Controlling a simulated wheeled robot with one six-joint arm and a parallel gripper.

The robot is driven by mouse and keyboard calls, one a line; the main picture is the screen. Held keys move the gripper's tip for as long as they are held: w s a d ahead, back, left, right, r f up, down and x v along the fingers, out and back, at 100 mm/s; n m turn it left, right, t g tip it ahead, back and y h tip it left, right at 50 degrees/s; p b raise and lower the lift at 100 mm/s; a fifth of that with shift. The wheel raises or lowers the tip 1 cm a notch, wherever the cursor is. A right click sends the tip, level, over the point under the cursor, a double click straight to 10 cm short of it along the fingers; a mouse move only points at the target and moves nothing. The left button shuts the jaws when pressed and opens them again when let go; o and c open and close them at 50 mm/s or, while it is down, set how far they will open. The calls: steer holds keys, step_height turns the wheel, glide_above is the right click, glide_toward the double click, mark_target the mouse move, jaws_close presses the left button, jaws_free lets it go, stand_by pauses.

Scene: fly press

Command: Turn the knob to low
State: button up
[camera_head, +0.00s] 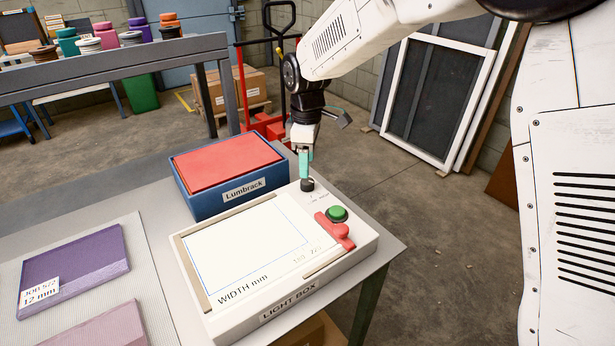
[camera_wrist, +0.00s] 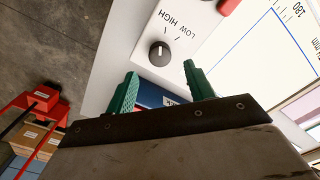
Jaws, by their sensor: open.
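A small round black knob (camera_head: 307,185) sits on the back corner of the white light box (camera_head: 345,262). In the wrist view the knob (camera_wrist: 159,51) shows a pale pointer line and lies beside the printed words LOW and HIGH. I cannot tell surely which mark the pointer meets. My gripper (camera_head: 305,177) points down above the knob; its green fingers hide part of that area in the head view. In the wrist view my gripper (camera_wrist: 160,72) has its two fingers apart and nothing between them, with the knob in view just beyond the tips.
A blue bin with a red top (camera_head: 225,163) stands close to the left. The table edge (camera_head: 402,246) is to the right.

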mark_target(307, 180)
step_height(307, 180, down, 6)
steer(key=shift+r, duration=0.25)
steer(key=c, duration=1)
